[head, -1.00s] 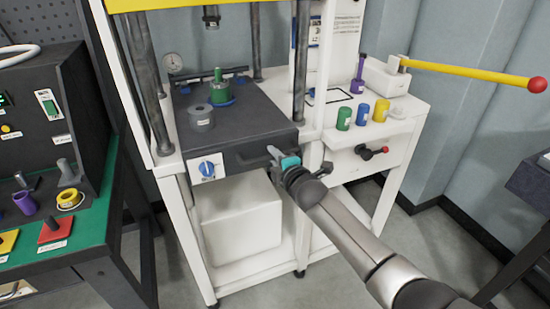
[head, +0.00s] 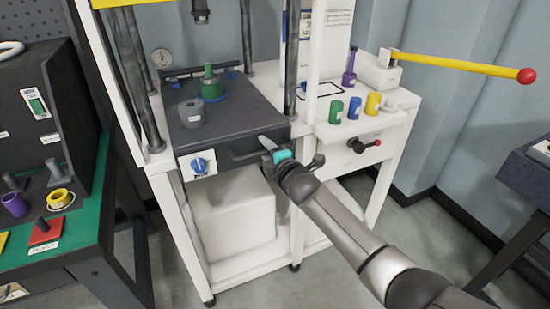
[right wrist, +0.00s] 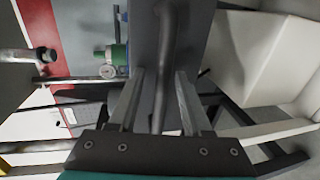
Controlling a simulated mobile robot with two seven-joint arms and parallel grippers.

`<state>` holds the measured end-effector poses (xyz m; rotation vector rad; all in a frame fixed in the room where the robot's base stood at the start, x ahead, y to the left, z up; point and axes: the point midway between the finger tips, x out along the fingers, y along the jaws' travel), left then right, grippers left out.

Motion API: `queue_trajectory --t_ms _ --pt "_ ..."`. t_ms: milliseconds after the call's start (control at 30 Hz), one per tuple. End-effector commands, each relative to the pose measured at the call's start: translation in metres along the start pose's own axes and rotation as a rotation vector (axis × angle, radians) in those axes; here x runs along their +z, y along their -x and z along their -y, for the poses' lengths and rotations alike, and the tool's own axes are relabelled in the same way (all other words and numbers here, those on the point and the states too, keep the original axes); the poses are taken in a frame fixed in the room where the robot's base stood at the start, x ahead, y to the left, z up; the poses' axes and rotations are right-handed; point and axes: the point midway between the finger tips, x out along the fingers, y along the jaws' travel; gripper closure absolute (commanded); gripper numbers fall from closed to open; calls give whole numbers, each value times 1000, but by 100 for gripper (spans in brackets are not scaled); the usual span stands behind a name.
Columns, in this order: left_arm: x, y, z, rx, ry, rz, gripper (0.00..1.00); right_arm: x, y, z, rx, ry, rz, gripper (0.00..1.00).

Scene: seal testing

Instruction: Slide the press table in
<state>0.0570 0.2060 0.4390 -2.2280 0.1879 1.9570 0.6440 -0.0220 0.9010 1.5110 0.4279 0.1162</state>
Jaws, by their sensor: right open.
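The press table (head: 232,114) is a dark grey slab between the press's steel columns, with its front edge out toward me. A dark bar handle (head: 246,154) runs along its front face. A green part (head: 211,88) on a blue base and a grey cylinder (head: 190,114) stand on the table. My right gripper (head: 268,148) is at the right end of the handle. In the right wrist view the handle bar (right wrist: 168,70) passes between the two open fingers (right wrist: 158,95); contact cannot be told. My left gripper is not in view.
A blue knob (head: 199,165) sits left of the handle. Green, blue and yellow cylinders (head: 354,108) stand on the right side shelf, under a yellow lever (head: 450,65). A green bench (head: 85,225) is at the left. Open floor lies in front.

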Motion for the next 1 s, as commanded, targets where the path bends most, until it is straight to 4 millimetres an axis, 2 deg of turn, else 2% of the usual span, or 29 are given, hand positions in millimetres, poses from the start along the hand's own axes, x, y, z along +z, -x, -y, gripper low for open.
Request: queue_trajectory --t_ms 367,767,1000 --pt "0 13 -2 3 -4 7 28 1 25 0 -3 0 1 51" --pt "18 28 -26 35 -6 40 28 1 60 1 -3 0 2 51" --pt "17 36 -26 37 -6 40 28 1 82 0 -4 0 2 51"
